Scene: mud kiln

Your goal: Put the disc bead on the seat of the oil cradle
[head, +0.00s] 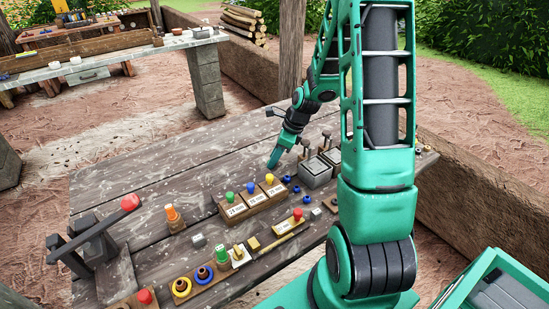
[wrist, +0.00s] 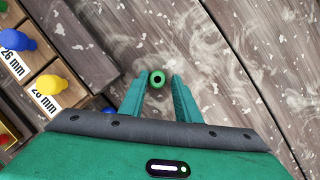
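A small green disc bead (wrist: 157,77) with a dark hole lies on the wooden bench in the wrist view, just beyond and between my fingertips. My gripper (wrist: 157,84) is open, with a gap on each side of the bead and nothing held. In the head view my gripper (head: 273,162) points down over the bench behind the labelled wooden block; the bead cannot be made out there. I cannot tell for sure which fixture is the oil cradle; its seat is not identifiable.
The labelled wooden block (head: 250,208) with green, blue and yellow knobs stands close to my gripper. Grey metal boxes (head: 316,174) with posts stand to the right. A dark lever stand (head: 92,243) with a red knob is at left. The far left of the bench (head: 125,175) is clear.

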